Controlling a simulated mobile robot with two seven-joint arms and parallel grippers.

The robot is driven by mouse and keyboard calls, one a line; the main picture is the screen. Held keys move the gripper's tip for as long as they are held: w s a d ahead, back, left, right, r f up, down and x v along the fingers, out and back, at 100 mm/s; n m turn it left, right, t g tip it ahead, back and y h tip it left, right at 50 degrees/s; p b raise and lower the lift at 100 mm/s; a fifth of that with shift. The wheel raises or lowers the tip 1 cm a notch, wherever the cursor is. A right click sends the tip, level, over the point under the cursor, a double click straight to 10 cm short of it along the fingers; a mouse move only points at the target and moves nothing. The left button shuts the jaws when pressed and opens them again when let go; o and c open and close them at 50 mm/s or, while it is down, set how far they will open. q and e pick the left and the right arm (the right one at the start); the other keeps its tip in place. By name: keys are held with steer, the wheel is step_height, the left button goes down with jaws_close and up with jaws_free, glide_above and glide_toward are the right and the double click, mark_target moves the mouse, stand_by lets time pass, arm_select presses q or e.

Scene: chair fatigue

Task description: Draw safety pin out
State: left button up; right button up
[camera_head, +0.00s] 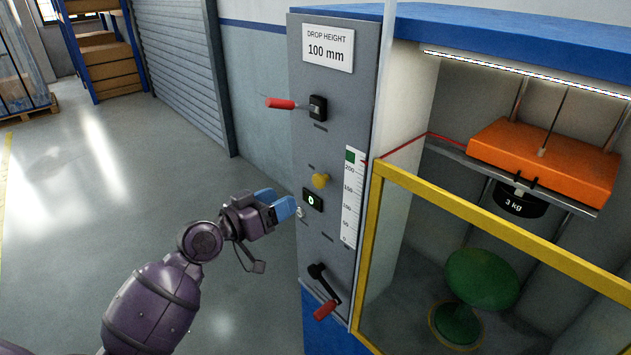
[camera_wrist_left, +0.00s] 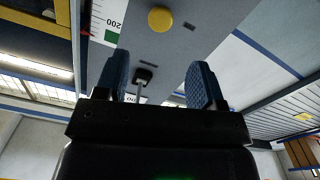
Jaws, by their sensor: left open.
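My left gripper (camera_head: 284,206) is open, with its blue fingers beside the left edge of the grey control panel (camera_head: 338,80). Both fingers also show in the left wrist view (camera_wrist_left: 160,76), with no object clearly held. A small pale piece (camera_head: 300,213) shows right by the fingertips; it may be the safety pin, but I cannot tell, nor whether the fingers touch it. The knob also shows in the left wrist view (camera_wrist_left: 160,18).
A red-handled lever (camera_head: 281,103) sticks out high on the panel, and a red-handled crank (camera_head: 323,308) sits low.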

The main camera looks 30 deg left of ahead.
mark_target(316, 182)
arm_select(q)
steer(key=p+x, duration=0.1)
steer(key=x, duration=0.8)
steer(key=shift+w, duration=0.2)
steer(key=shift+w+d+p, duration=0.15)
steer(key=shift+w+p, duration=0.15)
steer(key=shift+w, duration=0.05)
steer(key=shift+w+d, duration=0.1)
steer(key=shift+w, duration=0.1)
arm_select(e)
steer(key=shift+r, duration=0.9)
arm_select(q)
steer(key=shift+c, duration=0.2)
